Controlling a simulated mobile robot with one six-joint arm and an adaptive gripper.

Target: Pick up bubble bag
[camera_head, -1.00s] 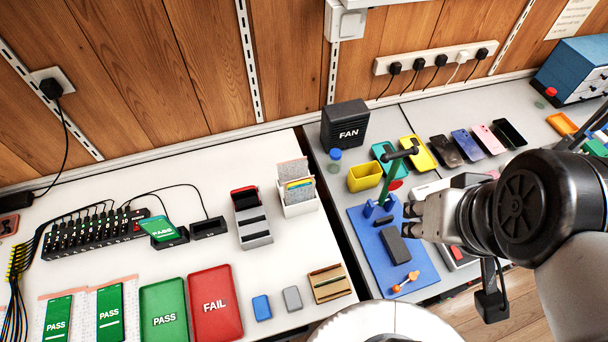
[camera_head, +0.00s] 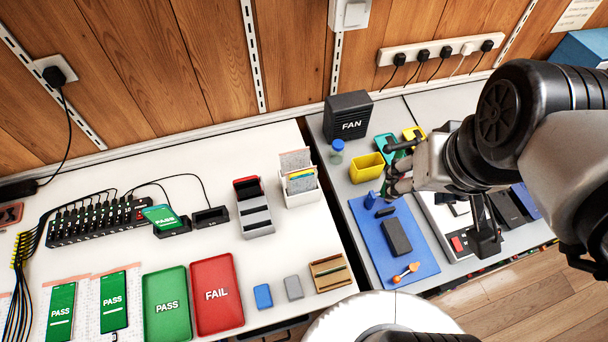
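Two pale, pinkish-white sheets that look like bubble bags lie at the lower left of the white table. My gripper (camera_head: 392,184) is far to the right, above the blue mat's back end, empty as far as I can see. Its fingers overlap a dark-handled green tool in the picture, and their opening is unclear.
Green PASS tray (camera_head: 166,325) and red FAIL tray (camera_head: 216,320) stand right of the bags. A black charging hub (camera_head: 98,226) with cables lies behind them.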

